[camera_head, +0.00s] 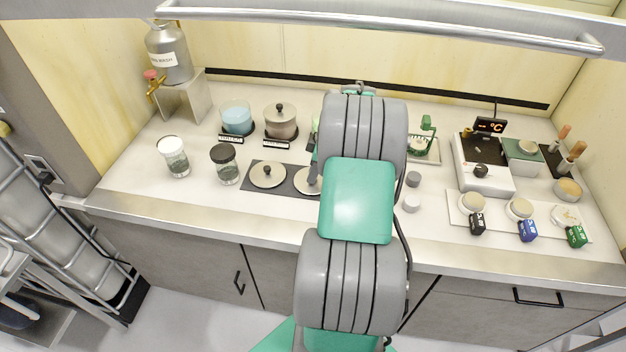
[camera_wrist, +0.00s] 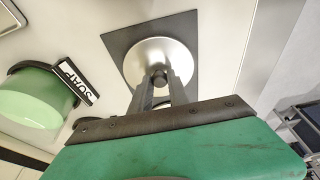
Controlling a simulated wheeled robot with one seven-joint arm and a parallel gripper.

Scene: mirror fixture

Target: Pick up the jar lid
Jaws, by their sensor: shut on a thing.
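A round silver lid (camera_wrist: 135,62) with a small dark knob (camera_wrist: 159,75) lies over a dark square mat (camera_wrist: 116,42) in the wrist view. My gripper (camera_wrist: 162,84) is shut on the knob from above, one finger on each side. I cannot tell whether the lid touches the mat. In the head view my arm hides the gripper and part of a right-hand lid (camera_head: 304,184). Another silver lid (camera_head: 262,180) with a knob lies to its left on the dark mat (camera_head: 249,188).
A dark-capped jar (camera_head: 226,168), a white-capped jar (camera_head: 175,160) and a lidded pot (camera_head: 281,123) stand left. A hot plate (camera_head: 484,178) stands right. An overhead rail (camera_head: 380,25) crosses above.

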